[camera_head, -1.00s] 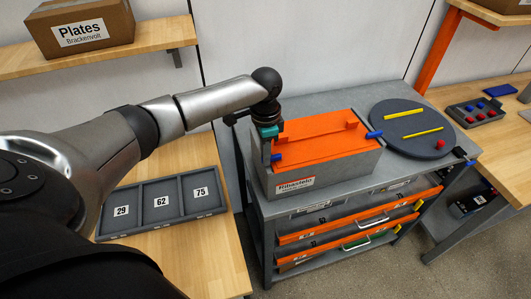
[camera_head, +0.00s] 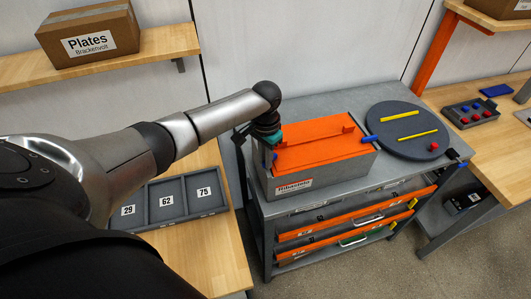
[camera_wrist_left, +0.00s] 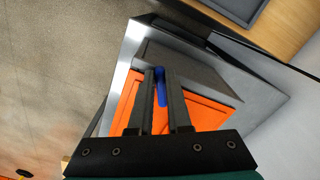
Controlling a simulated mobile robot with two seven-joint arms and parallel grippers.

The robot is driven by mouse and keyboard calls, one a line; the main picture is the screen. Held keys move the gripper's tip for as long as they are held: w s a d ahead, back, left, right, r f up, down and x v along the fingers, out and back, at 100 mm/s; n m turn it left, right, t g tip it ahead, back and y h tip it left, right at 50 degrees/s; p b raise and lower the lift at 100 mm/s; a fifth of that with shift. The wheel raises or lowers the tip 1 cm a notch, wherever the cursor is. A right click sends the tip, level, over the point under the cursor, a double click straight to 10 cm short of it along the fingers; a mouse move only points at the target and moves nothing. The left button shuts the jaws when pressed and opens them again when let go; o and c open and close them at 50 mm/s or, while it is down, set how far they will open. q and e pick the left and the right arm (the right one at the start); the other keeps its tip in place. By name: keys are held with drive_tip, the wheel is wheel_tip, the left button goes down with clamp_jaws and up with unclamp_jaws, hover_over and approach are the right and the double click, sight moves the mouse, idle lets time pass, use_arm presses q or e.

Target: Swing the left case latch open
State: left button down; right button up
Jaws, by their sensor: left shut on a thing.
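The grey case (camera_head: 340,173) with an orange lid (camera_head: 315,142) stands on the grey cart. Its left latch, a small blue lever (camera_head: 275,155), is at the case's left end and partly hidden by my left gripper (camera_head: 270,150). In the left wrist view the blue latch (camera_wrist_left: 161,90) lies between the two dark fingers of the left gripper (camera_wrist_left: 160,72), which are shut on it. The right latch (camera_head: 369,138), also blue, sticks out at the case's right end. My right gripper is not in view.
A round dark turntable (camera_head: 390,140) with yellow bars and a red knob sits right of the case. A three-part tray (camera_head: 178,221) lies on the wooden bench at left. A Plates box (camera_head: 88,33) stands on the shelf above. Orange-fronted drawers (camera_head: 345,225) are below.

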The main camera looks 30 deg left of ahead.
use_arm(q)
drive_tip(key=n, duration=0.6)
drive_tip(key=shift+n, duration=0.3)
drive_tip(key=shift+w+n, duration=0.1)
drive_tip(key=shift+n, duration=2.8)
drive_tip(key=shift+r, duration=0.1)
drive_tip(key=c, duration=0.9)
unclamp_jaws()
drive_tip(key=shift+o, duration=0.2)
wheel_tip(320, 180, up, 15)
